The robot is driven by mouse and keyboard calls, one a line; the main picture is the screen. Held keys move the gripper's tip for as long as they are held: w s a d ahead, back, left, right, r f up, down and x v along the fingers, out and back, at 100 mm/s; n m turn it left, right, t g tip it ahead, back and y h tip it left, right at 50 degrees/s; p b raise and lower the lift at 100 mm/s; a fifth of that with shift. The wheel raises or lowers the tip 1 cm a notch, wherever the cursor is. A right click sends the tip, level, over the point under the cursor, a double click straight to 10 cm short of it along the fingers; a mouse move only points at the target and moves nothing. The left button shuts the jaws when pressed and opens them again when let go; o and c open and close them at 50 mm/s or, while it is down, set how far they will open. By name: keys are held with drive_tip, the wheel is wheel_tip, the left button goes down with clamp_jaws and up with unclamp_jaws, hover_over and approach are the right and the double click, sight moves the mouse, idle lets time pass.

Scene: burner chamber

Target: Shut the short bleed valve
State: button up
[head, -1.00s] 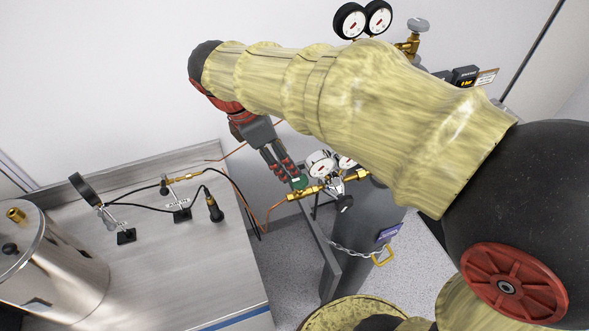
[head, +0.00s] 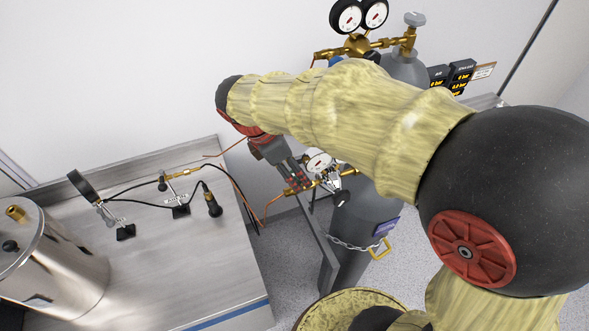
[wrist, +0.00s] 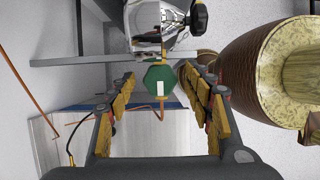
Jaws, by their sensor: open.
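A green hexagonal knob (wrist: 158,75) with a white mark sits on a thin stem in the wrist view; it appears to be the bleed valve's handle. My gripper (wrist: 160,86) is open, with one finger on each side of the knob. I cannot tell how close the pads are to its faces. In the head view my gripper (head: 297,184) is at the left end of the brass regulator (head: 325,181), and the knob is hidden there behind the fingers.
A gauge (head: 318,160) stands just right of my fingers. A grey cylinder (head: 363,225) with a chain (head: 350,244) is below. Another regulator (head: 365,45) is behind my arm. The steel bench (head: 150,265) on the left carries a metal vessel (head: 55,260).

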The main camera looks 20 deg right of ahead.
drive_tip(key=shift+c, duration=0.6)
drive_tip(key=c, duration=1)
drive_tip(key=shift+w+r+m+g+p, duration=0.1)
drive_tip(key=shift+m+g+p, duration=0.5)
drive_tip(key=shift+m, duration=0.6)
drive_tip(key=shift+c, duration=0.2)
drive_tip(key=shift+m+g+p, duration=0.3)
drive_tip(key=shift+m+p, duration=0.15)
drive_tip(key=shift+m, duration=0.65)
drive_tip(key=o, duration=1.2)
drive_tip(key=shift+c, duration=0.2)
